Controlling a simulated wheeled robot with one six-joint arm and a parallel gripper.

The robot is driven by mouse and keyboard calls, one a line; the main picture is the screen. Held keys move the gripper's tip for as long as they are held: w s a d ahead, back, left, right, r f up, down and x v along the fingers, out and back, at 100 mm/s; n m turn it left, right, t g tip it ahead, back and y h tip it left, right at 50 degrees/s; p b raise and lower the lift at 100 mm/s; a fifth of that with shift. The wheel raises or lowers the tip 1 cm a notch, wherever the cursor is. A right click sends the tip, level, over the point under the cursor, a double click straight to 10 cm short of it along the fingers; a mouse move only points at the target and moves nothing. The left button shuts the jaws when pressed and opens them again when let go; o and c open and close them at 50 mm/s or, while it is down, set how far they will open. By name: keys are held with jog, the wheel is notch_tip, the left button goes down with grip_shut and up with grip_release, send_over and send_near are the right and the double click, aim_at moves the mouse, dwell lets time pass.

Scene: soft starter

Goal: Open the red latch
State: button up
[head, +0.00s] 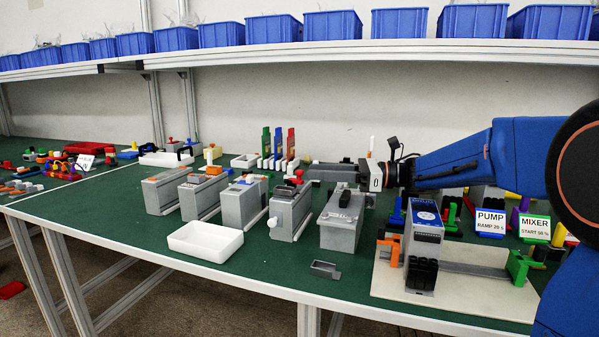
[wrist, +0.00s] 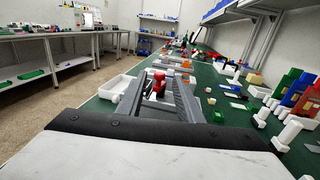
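The red latch (head: 298,174) sits on top of a grey box module (head: 290,213) near the middle of the bench. In the wrist view the red latch (wrist: 158,77) shows between the fingers of my gripper (wrist: 160,82). The fingers stand apart, with a gap around the latch; I cannot tell whether either touches it. In the head view my gripper (head: 312,173) points left, its tips at the height of the latch and close to its right side. The inner finger faces are hidden there.
A white tray (head: 205,243) lies in front. A dark-topped grey box (head: 343,220) stands below my gripper. Upright coloured pieces (head: 279,147) stand behind.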

aim_at(300, 171)
jog(key=shift+x, duration=2.75)
grip_shut()
